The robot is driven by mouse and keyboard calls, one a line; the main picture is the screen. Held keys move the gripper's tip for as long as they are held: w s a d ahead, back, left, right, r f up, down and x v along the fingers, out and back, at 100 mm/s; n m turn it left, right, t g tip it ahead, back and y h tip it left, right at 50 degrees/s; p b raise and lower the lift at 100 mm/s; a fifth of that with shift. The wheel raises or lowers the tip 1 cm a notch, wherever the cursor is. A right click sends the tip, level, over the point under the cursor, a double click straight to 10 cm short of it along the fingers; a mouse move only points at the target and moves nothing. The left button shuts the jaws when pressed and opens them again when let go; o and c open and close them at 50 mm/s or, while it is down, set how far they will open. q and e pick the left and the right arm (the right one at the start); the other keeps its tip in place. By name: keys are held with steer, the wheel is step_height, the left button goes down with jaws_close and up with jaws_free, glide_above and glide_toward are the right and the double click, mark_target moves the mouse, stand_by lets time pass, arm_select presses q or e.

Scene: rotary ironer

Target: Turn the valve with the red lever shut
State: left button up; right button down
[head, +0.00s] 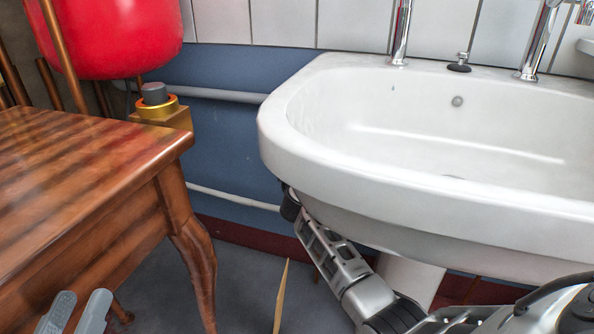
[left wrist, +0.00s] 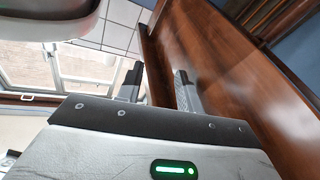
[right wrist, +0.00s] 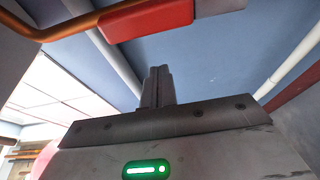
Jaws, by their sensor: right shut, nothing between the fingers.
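The red lever (right wrist: 150,20) shows at the top of the right wrist view, with a copper pipe (right wrist: 60,27) running beside it and a grey end piece at its right. My right gripper (right wrist: 158,72) is shut and empty, its fingertips pointing up just below the lever in the picture. I cannot tell whether they touch it. In the head view the lever and right fingertips are hidden, and my right arm reaches under the washbasin (head: 420,205). My left gripper (head: 77,312) is open and empty at the lower left, beside the wooden table (head: 75,165); it also shows in the left wrist view (left wrist: 157,80).
Pale pipes (head: 230,95) run along the blue wall. The basin's rim overhangs my right arm. Floor shows between the table and the basin.

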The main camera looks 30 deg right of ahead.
arm_select(q)
steer(key=shift+s+d+f+n+g+p, duration=0.1)
steer(key=shift+s+f+n+g+p, duration=0.05)
steer(key=shift+f+n+g+p, duration=0.4)
arm_select(e)
steer(key=shift+s+d, duration=1.35)
steer(key=shift+s, duration=0.1)
arm_select(q)
steer(key=shift+s+f, duration=0.1)
steer(key=shift+f, duration=0.1)
arm_select(e)
steer(key=shift+s+d+r, duration=0.15)
steer(key=shift+s+d, duration=0.15)
steer(key=shift+s, duration=0.05)
arm_select(q)
steer(key=shift+s+r, duration=0.1)
steer(key=shift+s, duration=0.2)
arm_select(e)
steer(key=shift+s+d+f, duration=0.3)
steer(key=shift+s+d, duration=0.3)
steer(key=shift+s, duration=0.1)
steer(key=shift+s+d+f, duration=0.3)
steer(key=shift+s+d, duration=0.3)
steer(key=shift+s, duration=0.15)
steer(key=shift+s+d+f, duration=0.3)
steer(key=shift+s+d, duration=0.3)
steer(key=shift+s, duration=0.1)
